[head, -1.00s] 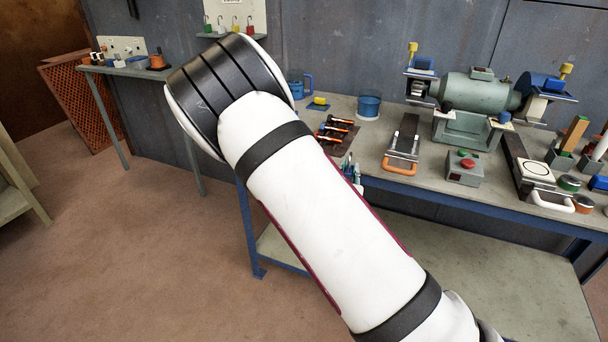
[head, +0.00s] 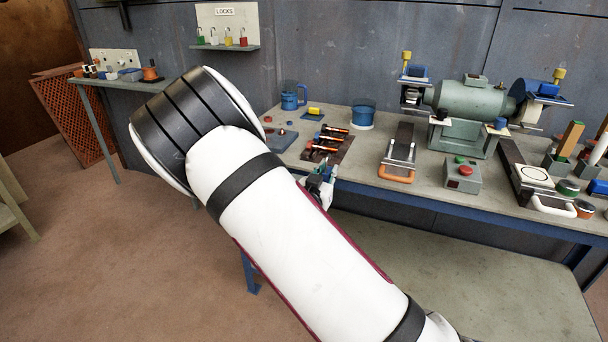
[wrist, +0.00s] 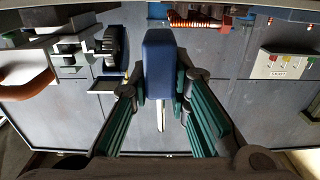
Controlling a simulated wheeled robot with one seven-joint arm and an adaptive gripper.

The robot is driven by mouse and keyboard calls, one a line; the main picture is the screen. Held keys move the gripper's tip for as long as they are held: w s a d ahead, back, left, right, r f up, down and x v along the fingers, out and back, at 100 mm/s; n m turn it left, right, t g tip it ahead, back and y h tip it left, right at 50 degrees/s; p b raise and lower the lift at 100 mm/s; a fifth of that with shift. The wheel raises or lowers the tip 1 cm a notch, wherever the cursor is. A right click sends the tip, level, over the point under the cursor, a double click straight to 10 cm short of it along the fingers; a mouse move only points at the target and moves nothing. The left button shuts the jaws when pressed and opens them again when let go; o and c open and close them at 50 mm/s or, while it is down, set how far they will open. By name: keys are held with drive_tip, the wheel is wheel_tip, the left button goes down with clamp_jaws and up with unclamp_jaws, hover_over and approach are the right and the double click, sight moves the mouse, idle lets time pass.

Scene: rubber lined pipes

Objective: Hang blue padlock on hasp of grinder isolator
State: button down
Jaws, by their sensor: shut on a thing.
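The blue padlock (wrist: 158,54) is held between the green-padded fingers of my gripper (wrist: 161,86) in the wrist view. Its pale metal shackle (wrist: 160,116) points down the picture, between the fingers. In the head view my gripper (head: 321,184) shows partly past my arm, at the front edge of the bench; the padlock cannot be made out there. The bench grinder (head: 467,103) stands at the back of the bench. A grey box with a red and a green button (head: 462,173) stands in front of it. I cannot make out the isolator's hasp.
The locks board (head: 228,22) on the wall carries several other padlocks. The bench (head: 356,172) holds a tool mat (head: 326,147), blue containers (head: 362,114), a belt sander-like tool (head: 398,152) and blocks. Open floor (head: 110,250) lies left of the bench.

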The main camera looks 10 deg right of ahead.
drive_tip(key=w+a, duration=0.1)
drive_tip(key=w, duration=0.1)
drive_tip(key=w+a, duration=0.1)
drive_tip(key=w, duration=0.1)
drive_tip(key=w+a, duration=0.2)
drive_tip(key=shift+w+f+b, duration=0.1)
drive_tip(key=shift+f+b, duration=0.2)
drive_tip(key=shift+w+a+f, duration=0.15)
drive_tip(key=shift+w+f, duration=0.15)
drive_tip(key=shift+f, duration=0.35)
drive_tip(key=shift+w+a+f, duration=0.15)
drive_tip(key=shift+w+f, duration=0.1)
drive_tip(key=shift+f, duration=0.7)
drive_tip(key=shift+f+b, duration=0.1)
drive_tip(key=shift+b, duration=0.2)
drive_tip(key=shift+f, duration=0.15)
drive_tip(key=c, duration=1.5)
unclamp_jaws()
drive_tip(key=v, duration=0.9)
drive_tip(key=r+p+v, duration=0.1)
drive_tip(key=v, duration=0.3)
drive_tip(key=shift+s+a+f, duration=0.1)
drive_tip(key=shift+s+a, duration=0.1)
drive_tip(key=shift+s, duration=0.15)
